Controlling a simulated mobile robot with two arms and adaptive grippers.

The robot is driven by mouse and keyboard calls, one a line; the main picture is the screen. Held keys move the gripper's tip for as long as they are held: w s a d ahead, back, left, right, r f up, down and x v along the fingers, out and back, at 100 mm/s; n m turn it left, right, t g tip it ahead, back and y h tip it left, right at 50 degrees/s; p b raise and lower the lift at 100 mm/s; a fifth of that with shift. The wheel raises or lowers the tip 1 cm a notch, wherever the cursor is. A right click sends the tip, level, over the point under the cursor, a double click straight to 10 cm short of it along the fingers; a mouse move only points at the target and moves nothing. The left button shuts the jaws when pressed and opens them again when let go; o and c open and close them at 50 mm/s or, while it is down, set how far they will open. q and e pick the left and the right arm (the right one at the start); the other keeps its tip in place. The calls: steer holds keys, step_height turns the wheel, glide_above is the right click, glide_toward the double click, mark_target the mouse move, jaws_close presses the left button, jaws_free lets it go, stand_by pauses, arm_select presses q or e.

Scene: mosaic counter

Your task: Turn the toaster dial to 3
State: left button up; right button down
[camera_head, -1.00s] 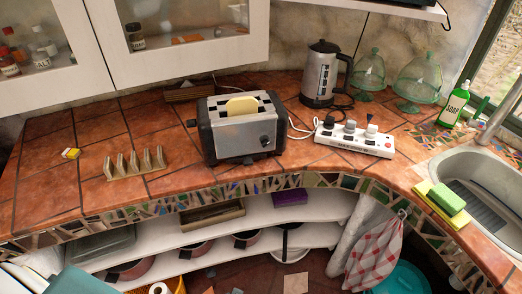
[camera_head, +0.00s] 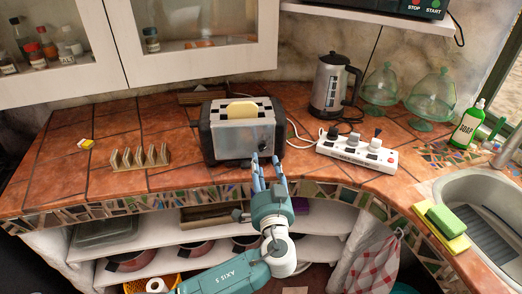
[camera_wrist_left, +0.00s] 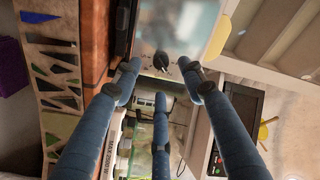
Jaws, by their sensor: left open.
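The silver and black toaster (camera_head: 228,140) stands on the tiled counter with a slice of bread (camera_head: 242,109) showing in its top slot. Its dark dial is on the lower right of the front face; the left wrist view shows a round dark knob (camera_wrist_left: 161,60) on the silver face. My left gripper (camera_head: 266,160), with blue fingers, is in front of the toaster's lower right front. Its fingers are spread and empty. In the left wrist view the fingertips (camera_wrist_left: 160,78) sit around and just short of the knob; contact cannot be told. The dial's setting is too small to read.
A white power strip (camera_head: 357,153) with plugs lies right of the toaster, and a steel kettle (camera_head: 328,85) stands behind it. A toast rack (camera_head: 140,158) is on the left. The counter's mosaic front edge (camera_head: 130,205) runs below my gripper.

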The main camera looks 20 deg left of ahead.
mark_target(262, 150)
arm_select(q)
steer(key=p+x, duration=0.1)
steer(key=x, duration=0.5)
steer(key=shift+w, duration=0.3)
steer(key=shift+f, duration=0.1)
jaws_close()
